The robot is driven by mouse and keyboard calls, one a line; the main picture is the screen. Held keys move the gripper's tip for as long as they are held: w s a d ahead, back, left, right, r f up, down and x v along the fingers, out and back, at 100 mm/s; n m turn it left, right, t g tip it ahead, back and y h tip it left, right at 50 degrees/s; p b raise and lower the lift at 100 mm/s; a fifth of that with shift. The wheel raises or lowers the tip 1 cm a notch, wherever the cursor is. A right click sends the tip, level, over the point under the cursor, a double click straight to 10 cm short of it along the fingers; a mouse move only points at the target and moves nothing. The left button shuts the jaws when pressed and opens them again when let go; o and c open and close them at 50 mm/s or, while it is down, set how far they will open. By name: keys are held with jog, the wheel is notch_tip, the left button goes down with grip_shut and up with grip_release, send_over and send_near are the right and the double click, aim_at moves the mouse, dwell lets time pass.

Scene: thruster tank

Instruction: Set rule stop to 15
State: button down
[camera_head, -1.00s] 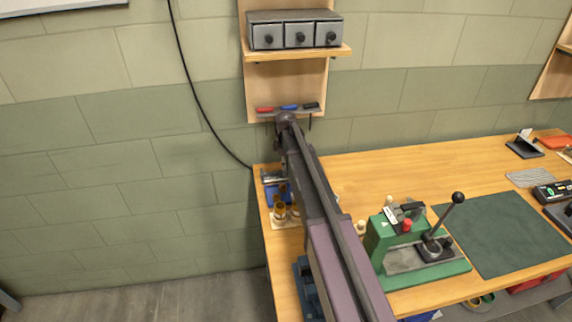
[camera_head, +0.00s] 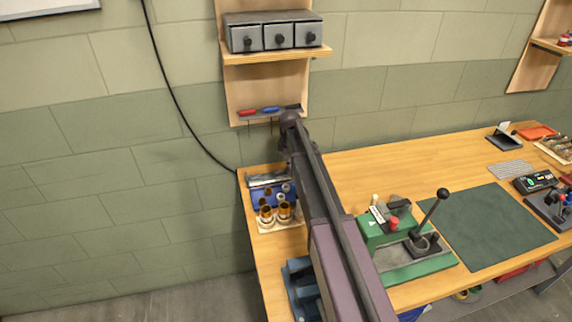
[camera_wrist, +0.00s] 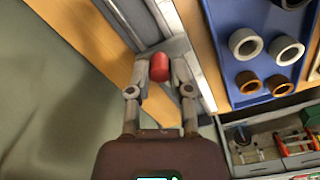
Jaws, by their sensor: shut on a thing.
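A long grey metal rule (camera_wrist: 196,50) runs along the bench's wooden edge in the wrist view. A grey block, the stop (camera_wrist: 176,48), sits across it with a red knob (camera_wrist: 160,66). My gripper (camera_wrist: 160,72) is shut on the red knob, a finger on each side. No scale numbers are readable, so I cannot tell the stop's setting. In the head view the grey rule (camera_head: 266,178) lies at the bench's back left corner, partly behind my arm. My gripper is hidden there by my arm.
A blue tray (camera_wrist: 235,100) with grey and brown rings lies beside the rule. Drawers with small parts (camera_wrist: 262,148) show at lower right. In the head view, brown cups (camera_head: 266,214) stand near the tray, and a green lever press (camera_head: 410,262) stands right of my arm.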

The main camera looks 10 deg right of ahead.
jog(key=shift+s, duration=0.1)
jog(key=c, duration=0.5)
grip_release()
jog(key=shift+a, duration=0.1)
jog(key=shift+c, duration=0.2)
